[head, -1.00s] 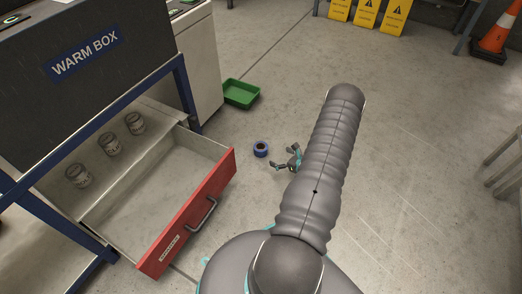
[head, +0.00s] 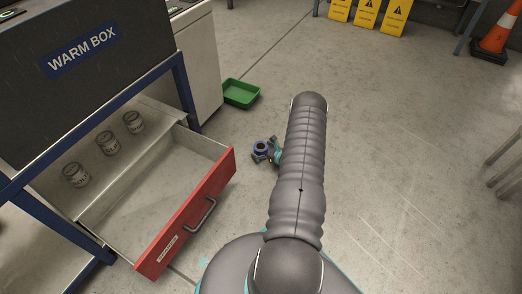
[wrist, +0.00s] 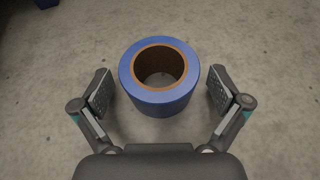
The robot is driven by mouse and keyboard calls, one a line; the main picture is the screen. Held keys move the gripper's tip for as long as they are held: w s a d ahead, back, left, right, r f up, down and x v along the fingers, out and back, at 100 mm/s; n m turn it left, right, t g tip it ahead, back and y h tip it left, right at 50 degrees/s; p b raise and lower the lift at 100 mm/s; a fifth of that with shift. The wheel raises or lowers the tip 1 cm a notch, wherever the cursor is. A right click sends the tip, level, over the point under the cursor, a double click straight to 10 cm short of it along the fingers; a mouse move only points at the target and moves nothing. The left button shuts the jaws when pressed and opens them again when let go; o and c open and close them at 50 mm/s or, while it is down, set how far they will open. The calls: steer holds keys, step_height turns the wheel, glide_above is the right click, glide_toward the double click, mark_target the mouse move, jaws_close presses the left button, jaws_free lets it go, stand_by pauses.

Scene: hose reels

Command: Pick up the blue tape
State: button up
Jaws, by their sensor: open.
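The blue tape (head: 261,147) is a roll with a brown core, on the grey floor in front of the open drawer. In the wrist view the blue tape (wrist: 160,102) lies flat with its hole facing up. My gripper (wrist: 158,90) is open, with one finger on each side of the roll and a visible gap on both sides. In the head view my gripper (head: 266,152) is at the roll, partly hidden by my arm.
A red-fronted drawer (head: 190,215) stands pulled out at the left under the warm box (head: 85,60), with several jars (head: 107,143) behind it. A green tray (head: 240,93) lies on the floor beyond the tape. Yellow signs (head: 366,14) and an orange cone (head: 494,35) stand far back.

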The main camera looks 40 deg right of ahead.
steer(key=shift+w+f, duration=0.1)
steer(key=shift+w, duration=0.05)
steer(key=c, duration=1.3)
steer(key=shift+r, duration=0.2)
